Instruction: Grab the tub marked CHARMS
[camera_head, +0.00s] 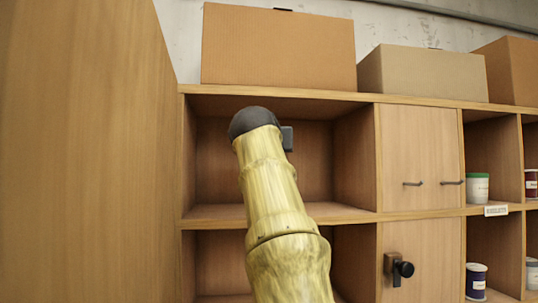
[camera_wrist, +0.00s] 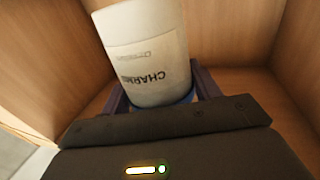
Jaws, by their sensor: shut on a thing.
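The tub marked CHARMS (camera_wrist: 147,52) is white with dark lettering that reads upside down in the wrist view, and a bit of blue shows at its near end. My gripper (camera_wrist: 162,93) is shut on it, with one dark finger on each side of the tub. Wooden compartment walls surround them in the wrist view. In the head view my arm reaches up to an open upper compartment (camera_head: 212,160). The tub and my fingers are hidden behind the arm there.
A closed door (camera_head: 420,150) with handles is right of the open compartment. Other tubs stand farther right, one with a green lid (camera_head: 478,188) and a dark blue one (camera_head: 476,281). Cardboard boxes (camera_head: 278,48) sit on top. A tall wooden panel (camera_head: 85,150) fills the left.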

